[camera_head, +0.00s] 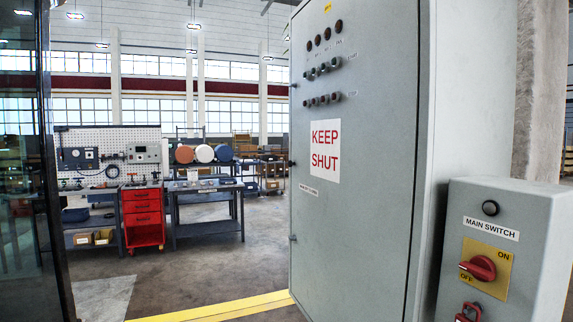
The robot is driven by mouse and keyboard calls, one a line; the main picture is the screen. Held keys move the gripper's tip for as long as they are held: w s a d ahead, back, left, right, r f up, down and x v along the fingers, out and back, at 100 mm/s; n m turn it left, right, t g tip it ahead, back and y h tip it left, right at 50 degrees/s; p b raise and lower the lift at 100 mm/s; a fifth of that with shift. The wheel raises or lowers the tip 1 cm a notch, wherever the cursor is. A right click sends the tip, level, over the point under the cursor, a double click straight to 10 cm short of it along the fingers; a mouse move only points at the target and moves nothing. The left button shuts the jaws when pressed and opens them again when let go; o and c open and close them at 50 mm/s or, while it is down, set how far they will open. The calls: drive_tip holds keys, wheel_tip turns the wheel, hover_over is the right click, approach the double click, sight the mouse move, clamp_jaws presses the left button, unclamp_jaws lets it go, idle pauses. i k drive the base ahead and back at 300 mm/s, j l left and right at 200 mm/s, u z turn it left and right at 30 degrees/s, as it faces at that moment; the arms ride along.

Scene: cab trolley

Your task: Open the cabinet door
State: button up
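The grey cabinet door (370,220) fills the middle right of the head view. It bears a white "KEEP SHUT" sign with red letters, a small label below it, and rows of lamps and knobs near the top. Small fittings that look like hinges show along its left edge. A thin dark seam runs down its right side, beside the cabinet body (465,90). The door looks shut against the body. No handle can be made out on it, and its lower edge is out of frame. My gripper is not in view.
A grey main switch box (490,264) with a red rotary knob (478,268) stands at the right. A dark glass panel (28,160) edges the left. Farther back are a red drawer trolley (142,216) and workbenches. The floor left of the cabinet is open, crossed by a yellow line (220,308).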

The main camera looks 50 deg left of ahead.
sight(353, 163)
drive_tip(key=i+u, duration=0.6)
drive_tip(key=u, duration=0.25)
drive_tip(key=i+u, duration=0.4)
drive_tip(key=i+j+u, duration=0.15)
drive_tip(key=i+u, duration=0.75)
drive_tip(key=i, duration=0.2)
drive_tip(key=i+z, duration=0.3)
drive_tip(key=i, duration=0.3)
drive_tip(key=i+j+z, duration=0.3)
drive_tip(key=i, duration=0.3)
drive_tip(key=l, duration=0.1)
